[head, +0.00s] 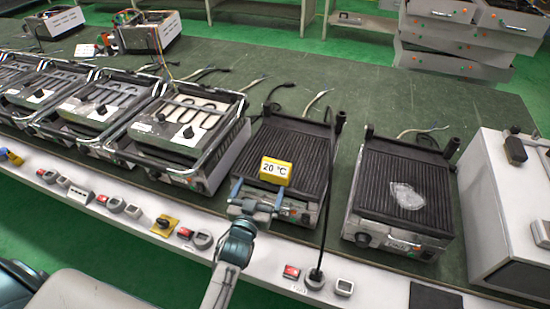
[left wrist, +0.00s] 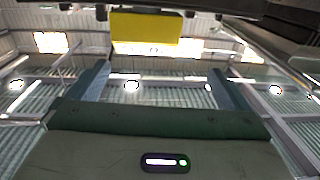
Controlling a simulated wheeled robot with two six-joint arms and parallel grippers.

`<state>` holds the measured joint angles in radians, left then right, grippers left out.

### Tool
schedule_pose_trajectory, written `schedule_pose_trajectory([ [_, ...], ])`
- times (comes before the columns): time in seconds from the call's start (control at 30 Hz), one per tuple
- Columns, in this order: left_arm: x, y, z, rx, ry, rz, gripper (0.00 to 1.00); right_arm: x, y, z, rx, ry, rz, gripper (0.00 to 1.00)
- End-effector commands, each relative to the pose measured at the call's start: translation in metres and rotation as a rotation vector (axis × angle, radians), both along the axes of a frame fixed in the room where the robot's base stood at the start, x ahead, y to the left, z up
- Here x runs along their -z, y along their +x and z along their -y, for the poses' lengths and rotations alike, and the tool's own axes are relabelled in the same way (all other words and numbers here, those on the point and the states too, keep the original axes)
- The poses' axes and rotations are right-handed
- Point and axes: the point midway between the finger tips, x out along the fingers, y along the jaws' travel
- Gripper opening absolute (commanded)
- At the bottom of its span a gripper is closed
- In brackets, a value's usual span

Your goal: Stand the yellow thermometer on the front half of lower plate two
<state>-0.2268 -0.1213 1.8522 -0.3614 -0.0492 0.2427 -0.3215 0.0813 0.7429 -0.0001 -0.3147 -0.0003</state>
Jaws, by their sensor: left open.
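The yellow thermometer (head: 276,171), a small block with a white "20 °C" face, stands upright on the front part of a dark ribbed plate (head: 300,145). It also shows in the left wrist view (left wrist: 145,33), past the fingertips. My left gripper (head: 258,194) is open and empty at the front edge of that plate, just in front of and below the thermometer. Its two fingers show apart in the left wrist view (left wrist: 159,70), with nothing between them. I cannot read which number the plate bears. My right gripper is not in view.
A second ribbed plate (head: 400,190) with a clear-white patch (head: 407,196) stands to the right. A heater with exposed coils (head: 190,118) stands to the left. A black cable (head: 328,190) runs down beside the thermometer's plate. Switches line the white front ledge (head: 130,212).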

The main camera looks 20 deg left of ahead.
Motion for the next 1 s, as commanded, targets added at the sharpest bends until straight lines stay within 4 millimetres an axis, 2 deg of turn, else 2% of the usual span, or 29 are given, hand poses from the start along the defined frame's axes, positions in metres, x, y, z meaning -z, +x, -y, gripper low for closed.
schedule_pose_trajectory([
  [0.03, -0.011, -0.002, 0.002, 0.012, 0.005, -0.004, 1.0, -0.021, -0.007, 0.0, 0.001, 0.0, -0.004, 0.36],
  [0.1, -0.008, -0.004, 0.006, 0.034, 0.004, -0.003, 1.0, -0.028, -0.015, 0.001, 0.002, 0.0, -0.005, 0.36],
  [0.33, 0.002, -0.003, 0.014, 0.077, 0.001, -0.005, 1.0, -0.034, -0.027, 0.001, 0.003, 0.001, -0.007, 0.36],
  [0.6, 0.004, 0.037, 0.015, 0.078, 0.0, -0.003, 1.0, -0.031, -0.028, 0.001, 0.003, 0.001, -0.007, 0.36],
  [0.83, 0.003, 0.056, 0.016, 0.077, 0.001, -0.004, 1.0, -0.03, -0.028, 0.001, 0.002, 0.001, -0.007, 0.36],
  [1.0, 0.003, 0.082, 0.016, 0.077, 0.0, -0.003, 1.0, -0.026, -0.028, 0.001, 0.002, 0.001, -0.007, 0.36],
])
